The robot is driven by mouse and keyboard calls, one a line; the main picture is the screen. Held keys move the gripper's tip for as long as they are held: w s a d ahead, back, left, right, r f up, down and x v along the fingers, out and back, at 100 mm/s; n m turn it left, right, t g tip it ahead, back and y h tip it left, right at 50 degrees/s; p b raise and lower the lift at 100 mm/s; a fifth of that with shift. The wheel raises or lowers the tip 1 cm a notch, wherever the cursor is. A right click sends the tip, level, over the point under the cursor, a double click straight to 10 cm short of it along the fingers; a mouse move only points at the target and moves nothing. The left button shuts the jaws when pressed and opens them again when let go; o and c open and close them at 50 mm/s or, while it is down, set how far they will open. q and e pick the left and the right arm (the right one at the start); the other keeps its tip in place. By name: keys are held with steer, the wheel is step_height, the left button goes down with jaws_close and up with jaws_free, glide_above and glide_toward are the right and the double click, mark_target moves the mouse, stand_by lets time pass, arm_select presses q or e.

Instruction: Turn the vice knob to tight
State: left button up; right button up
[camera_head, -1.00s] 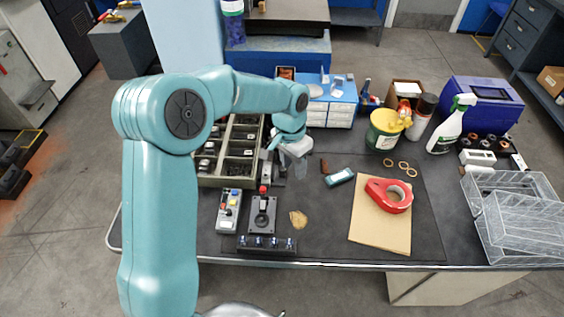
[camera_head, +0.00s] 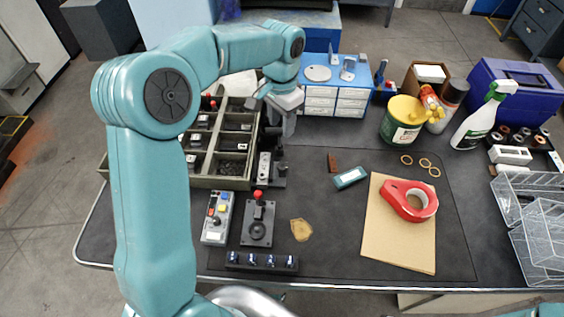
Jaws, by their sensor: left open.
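My left gripper (camera_head: 287,128) hangs above the bench, right of the compartment tray, with its fingers pointing down; it is open and nothing shows between the fingers. Below it, beside the tray's right wall, stands a small grey and dark metal device (camera_head: 264,168), which may be the vice; its knob is too small to make out. The gripper is apart from it in the picture. A black lever box (camera_head: 257,230) with a red ball on top (camera_head: 258,195) stands in front of that device. My right gripper is out of view.
The compartment tray (camera_head: 222,183) is partly behind my left arm. A button box (camera_head: 217,218) and a dark strip with several switches (camera_head: 262,262) lie near the front edge. A blue drawer unit (camera_head: 335,98) stands behind. The mat between gripper and red tape dispenser (camera_head: 410,201) is mostly clear.

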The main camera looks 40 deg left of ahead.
mark_target(282, 168)
arm_select(q)
steer(key=f, duration=1.6)
steer(key=shift+s+d, duration=0.25)
steer(key=shift+s, duration=0.15)
steer(key=shift+d+r, duration=0.1)
steer(key=shift+c, duration=0.2)
